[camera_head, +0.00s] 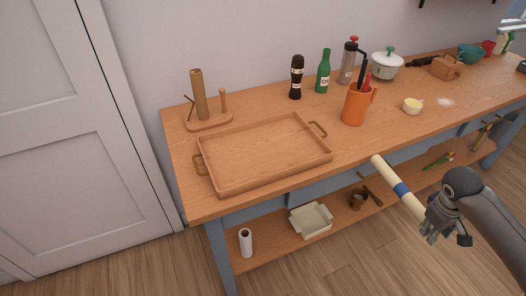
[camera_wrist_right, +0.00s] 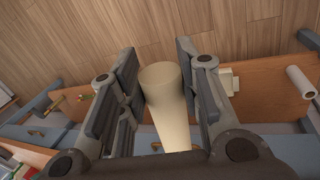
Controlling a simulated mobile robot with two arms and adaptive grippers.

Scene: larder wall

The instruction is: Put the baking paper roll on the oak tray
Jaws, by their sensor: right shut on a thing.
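The baking paper roll (camera_head: 390,181) is a cream cylinder with a blue band. My right gripper (camera_head: 433,217) is shut on it near its lower end and holds it tilted in front of the table's front edge. The roll (camera_wrist_right: 166,100) also shows between the two fingers (camera_wrist_right: 158,90) in the right wrist view. The oak tray (camera_head: 262,178) lies empty on the left part of the tabletop, with brass handles at two ends. It is to the left of the roll and apart from it. My left gripper is not in view.
A wooden paper holder (camera_head: 199,98) stands behind the tray.

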